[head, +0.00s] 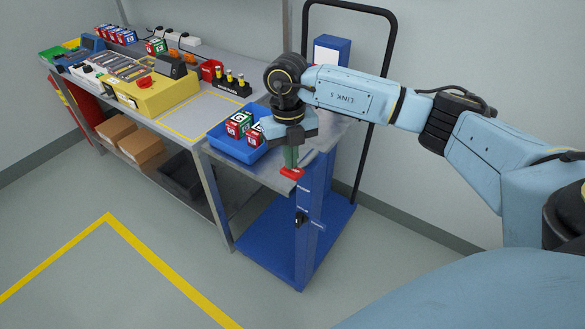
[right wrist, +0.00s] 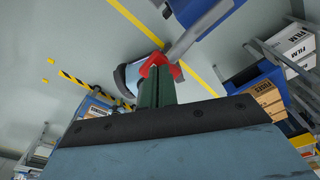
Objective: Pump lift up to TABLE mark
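The lift is a blue cart with a base (head: 262,250), an upright mast (head: 309,240) with small pale marks, and a grey platform (head: 272,178). Its red pump handle (head: 291,173) sticks out beside the mast near platform height. In the right wrist view the red handle (right wrist: 157,64) sits on a grey bar running toward blue metal. My right gripper (head: 291,158) points down, its green fingers together and their tips at the handle, apparently touching it from above. No handle part shows between the fingers. The mark lettering is too small to read. My left gripper is out of view.
A blue tray (head: 216,136) with printed boxes (head: 239,123) stands on the platform, close to my right gripper. The workbench (head: 192,93) to the left carries a yellow machine (head: 160,98). A black push frame (head: 374,112) rises behind. Floor in front is clear.

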